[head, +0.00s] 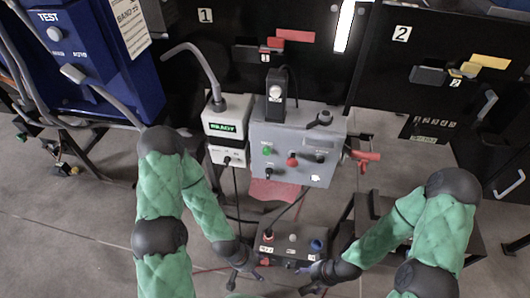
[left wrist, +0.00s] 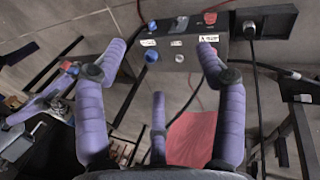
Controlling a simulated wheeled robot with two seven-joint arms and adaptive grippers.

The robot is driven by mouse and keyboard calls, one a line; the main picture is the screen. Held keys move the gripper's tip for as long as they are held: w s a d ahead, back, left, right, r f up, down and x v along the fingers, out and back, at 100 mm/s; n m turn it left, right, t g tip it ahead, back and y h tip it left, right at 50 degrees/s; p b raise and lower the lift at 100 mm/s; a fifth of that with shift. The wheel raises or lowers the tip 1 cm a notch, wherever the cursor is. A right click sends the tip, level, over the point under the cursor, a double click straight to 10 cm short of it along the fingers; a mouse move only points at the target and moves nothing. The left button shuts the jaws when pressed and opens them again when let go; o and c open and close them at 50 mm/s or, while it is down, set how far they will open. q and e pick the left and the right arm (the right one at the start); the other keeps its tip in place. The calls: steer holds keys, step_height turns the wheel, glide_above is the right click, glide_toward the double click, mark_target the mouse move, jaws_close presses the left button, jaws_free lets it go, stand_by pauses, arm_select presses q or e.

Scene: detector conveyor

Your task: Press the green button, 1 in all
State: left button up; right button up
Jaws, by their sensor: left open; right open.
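The green button (head: 268,151) is a small round button on the upper left of a grey control box (head: 295,170), with a red button (head: 292,160) to its right. My left gripper (head: 248,266) is low in the head view, below the grey box and beside a dark box. In the left wrist view my left gripper (left wrist: 160,58) shows purple fingers spread apart with nothing between them. My right gripper (head: 312,284) is at the bottom of the head view, small and partly cut off. It is open, with no held object visible. Both grippers are apart from the green button.
The dark box (head: 282,248) with several knobs stands low between my arms; it also shows in the left wrist view (left wrist: 180,56). A white READY unit (head: 227,130) stands left of the grey box. A red handle (head: 365,157) juts out on its right. Cables hang nearby.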

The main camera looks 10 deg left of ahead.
arm_select(q)
steer(key=shift+c, duration=0.3)
jaws_close()
stand_by(1.0)
